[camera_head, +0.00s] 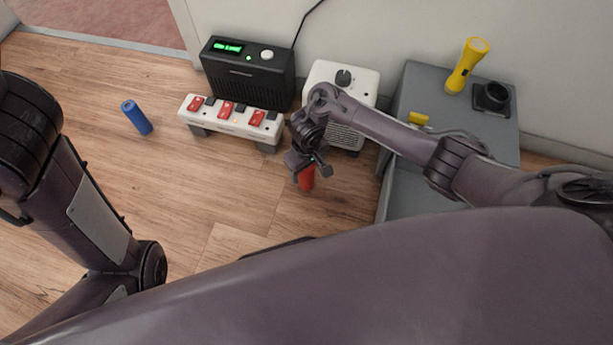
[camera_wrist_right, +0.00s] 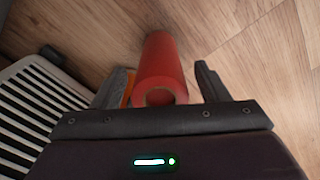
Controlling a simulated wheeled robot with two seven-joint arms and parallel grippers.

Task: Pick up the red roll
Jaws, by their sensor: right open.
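The red roll (camera_head: 307,180) shows just below my right gripper (camera_head: 308,166) in the head view, partly covered by it. In the right wrist view the red roll (camera_wrist_right: 164,72) lies between the two fingers of my right gripper (camera_wrist_right: 165,85), its near end facing the camera. The fingers are apart, with a gap on the right side of the roll; on the left the finger is close to it, and I cannot tell if they touch. My left arm (camera_head: 95,205) is at the left of the head view, but its gripper is not visible.
A blue roll (camera_head: 137,117) is on the wooden surface at the left. A white switch strip (camera_head: 232,122), a black box with a green display (camera_head: 248,77) and a white speaker-like box (camera_head: 357,83) stand behind. A grey cabinet (camera_head: 396,190) with a yellow flashlight (camera_head: 466,66) is at the right.

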